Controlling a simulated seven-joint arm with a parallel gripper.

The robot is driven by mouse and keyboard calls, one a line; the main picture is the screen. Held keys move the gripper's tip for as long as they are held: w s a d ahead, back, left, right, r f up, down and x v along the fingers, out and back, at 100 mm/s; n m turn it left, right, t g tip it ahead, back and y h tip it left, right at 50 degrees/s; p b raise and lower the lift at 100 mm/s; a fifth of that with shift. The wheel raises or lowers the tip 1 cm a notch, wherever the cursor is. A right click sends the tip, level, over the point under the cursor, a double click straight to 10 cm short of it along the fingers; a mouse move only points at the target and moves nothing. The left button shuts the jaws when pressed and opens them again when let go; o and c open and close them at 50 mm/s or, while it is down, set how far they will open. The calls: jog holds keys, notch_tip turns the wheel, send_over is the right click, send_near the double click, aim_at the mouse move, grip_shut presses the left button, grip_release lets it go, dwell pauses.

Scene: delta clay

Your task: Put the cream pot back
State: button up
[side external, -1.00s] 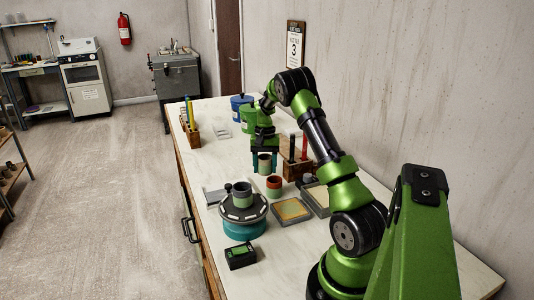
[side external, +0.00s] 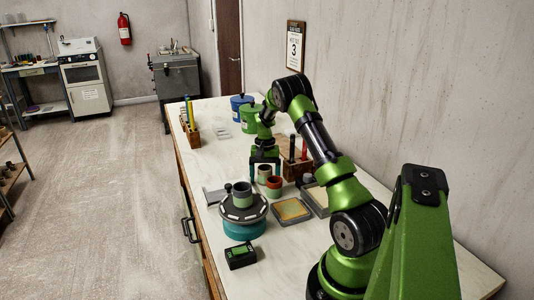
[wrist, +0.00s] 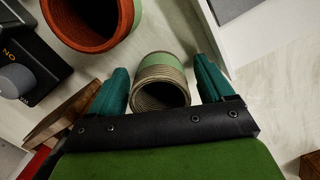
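The cream pot (side external: 264,174), a small cup with a cream rim and a green band, stands on the table in the side view. In the wrist view the pot (wrist: 160,72) lies between my fingers, its ribbed mouth facing the camera. My gripper (side external: 265,169) is above it with teal fingers on either side. In the wrist view my gripper (wrist: 162,90) looks open, with a clear gap at the right finger and a narrow one at the left. A red-rimmed pot (side external: 273,187) stands close beside the cream pot.
A grey-green pot (side external: 242,196) stands on the turntable (side external: 244,226). A wooden tool block (side external: 297,166) stands right of my gripper.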

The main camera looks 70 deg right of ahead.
notch_tip(320, 180, up, 12)
jog(key=d, duration=0.1)
jog(key=w+a+r+n+t, duration=0.2)
jog(key=w+a+r, duration=0.1)
jog(key=a+r, duration=0.65)
jog(key=s+a+r+n+t, duration=0.2)
jog(key=s+a+r+n, duration=0.1)
jog(key=a, duration=0.9)
jog(key=s+a+r+n+t, duration=0.2)
jog(key=s+a, duration=0.2)
jog(key=a, duration=0.8)
jog(key=s+a+f+n+t, duration=0.1)
jog(key=s+a+f+n, duration=0.1)
jog(key=s+a, duration=0.4)
jog(key=shift+s+a+f+n+t+y, duration=0.2)
jog(key=shift+a+n+t+y, duration=0.1)
jog(key=shift+a+y, duration=0.1)
jog(key=shift+r, duration=0.1)
